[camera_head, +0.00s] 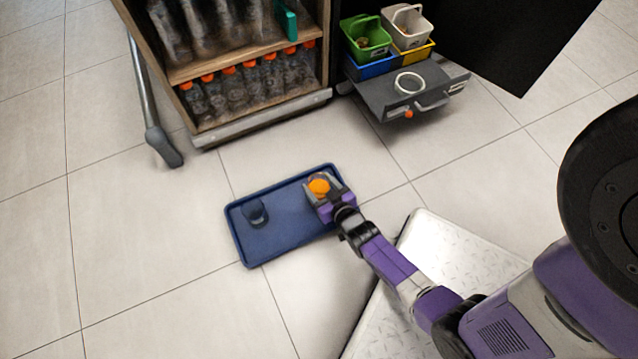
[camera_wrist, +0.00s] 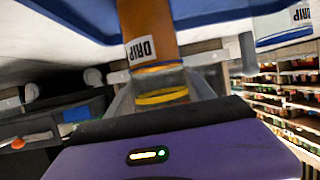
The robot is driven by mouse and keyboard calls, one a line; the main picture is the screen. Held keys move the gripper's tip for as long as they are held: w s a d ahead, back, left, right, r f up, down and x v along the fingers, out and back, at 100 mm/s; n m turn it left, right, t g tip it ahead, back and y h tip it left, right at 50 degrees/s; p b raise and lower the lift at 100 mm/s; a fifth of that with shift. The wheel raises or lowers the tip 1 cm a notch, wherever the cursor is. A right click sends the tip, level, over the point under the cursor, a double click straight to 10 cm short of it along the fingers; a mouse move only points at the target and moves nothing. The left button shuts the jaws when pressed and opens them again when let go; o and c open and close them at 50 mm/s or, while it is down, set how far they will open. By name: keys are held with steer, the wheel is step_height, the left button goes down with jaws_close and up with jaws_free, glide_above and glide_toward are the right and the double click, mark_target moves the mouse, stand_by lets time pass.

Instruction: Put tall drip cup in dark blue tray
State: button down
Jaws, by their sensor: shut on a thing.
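The tall drip cup (camera_head: 318,186) shows orange from above. In the wrist view the cup (camera_wrist: 150,30) is orange, with a white DRIP label that appears upside down. My gripper (camera_head: 322,194) is shut on this cup, over the right end of the dark blue tray (camera_head: 292,222). The tray lies on the floor, and its blue edge also shows in the wrist view (camera_wrist: 72,14). I cannot tell whether the cup's base touches the tray floor.
A second, dark cup (camera_head: 255,211) stands in the tray's left end; the middle is bare. Behind is a wooden shelf (camera_head: 245,58) of orange-capped bottles. A grey juicer part (camera_head: 410,88) with green (camera_head: 366,38) and white (camera_head: 406,24) buckets stands back right. Floor left of the tray is clear.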

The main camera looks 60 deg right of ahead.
steer(key=shift+f, duration=0.6)
steer(key=shift+r, duration=0.1)
steer(key=shift+c, duration=1.9)
jaws_free()
steer(key=shift+f, duration=0.2)
steer(key=shift+s+a+r, duration=0.15)
steer(key=shift+r, duration=0.1)
steer(key=p+v, duration=0.5)
steer(key=v, duration=0.6)
steer(key=shift+s+p, duration=0.3)
steer(key=shift+p, duration=0.05)
steer(key=shift+a, duration=0.1)
